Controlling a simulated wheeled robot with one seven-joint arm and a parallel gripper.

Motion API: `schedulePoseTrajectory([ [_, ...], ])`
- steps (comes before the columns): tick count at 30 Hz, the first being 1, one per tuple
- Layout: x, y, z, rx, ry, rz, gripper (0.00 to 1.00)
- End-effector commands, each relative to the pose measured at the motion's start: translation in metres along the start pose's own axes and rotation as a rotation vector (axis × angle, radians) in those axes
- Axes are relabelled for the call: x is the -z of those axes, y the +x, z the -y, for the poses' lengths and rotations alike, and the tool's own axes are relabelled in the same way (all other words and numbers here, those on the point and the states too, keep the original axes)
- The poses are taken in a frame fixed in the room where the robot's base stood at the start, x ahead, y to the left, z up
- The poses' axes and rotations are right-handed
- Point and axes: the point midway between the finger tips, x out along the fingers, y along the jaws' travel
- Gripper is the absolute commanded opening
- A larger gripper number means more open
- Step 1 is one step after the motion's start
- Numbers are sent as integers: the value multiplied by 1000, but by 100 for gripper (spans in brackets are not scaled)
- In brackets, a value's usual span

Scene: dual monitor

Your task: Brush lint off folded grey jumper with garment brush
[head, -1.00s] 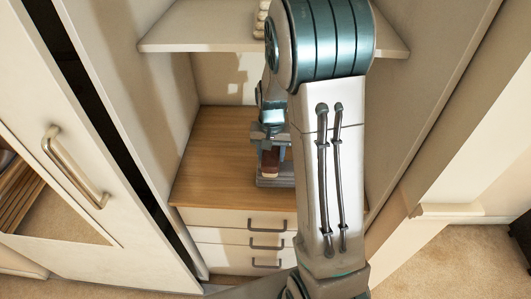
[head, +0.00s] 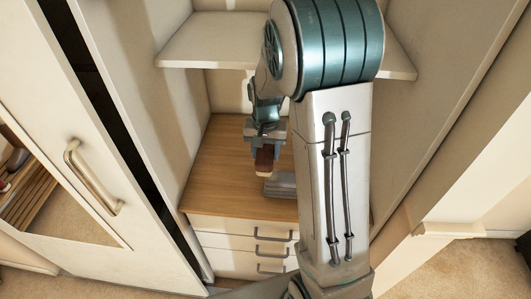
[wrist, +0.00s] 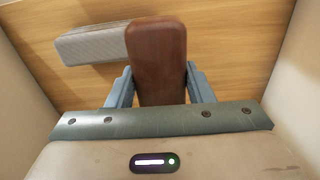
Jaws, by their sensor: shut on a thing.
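The garment brush (head: 264,158) has a reddish-brown wooden back, which shows close up in the wrist view (wrist: 157,60). My gripper (head: 265,143) is shut on the brush and holds it above the wooden top; its blue-grey fingers (wrist: 160,84) flank the brush in the wrist view. The folded grey jumper (head: 281,185) lies on the wooden top, to the right of and below the brush in the head view, partly hidden by my arm. In the wrist view the jumper (wrist: 88,45) lies at upper left, beside the brush. Bristles and lint cannot be made out.
The wooden top (head: 222,165) of the drawer unit is clear left of the jumper. Drawers with handles (head: 274,234) sit below. A shelf (head: 215,47) hangs above, and wardrobe side walls close in on both sides. A mirrored door (head: 95,180) stands at left.

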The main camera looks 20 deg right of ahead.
Motion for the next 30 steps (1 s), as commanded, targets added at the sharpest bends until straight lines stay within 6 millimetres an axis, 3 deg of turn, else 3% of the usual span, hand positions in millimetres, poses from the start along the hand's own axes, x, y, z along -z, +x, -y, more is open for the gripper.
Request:
schedulePoseTrajectory([
  [8, 0, -23, -1, 0, 1, 0, 26],
  [30, 0, -22, -1, 0, 1, 0, 26],
])
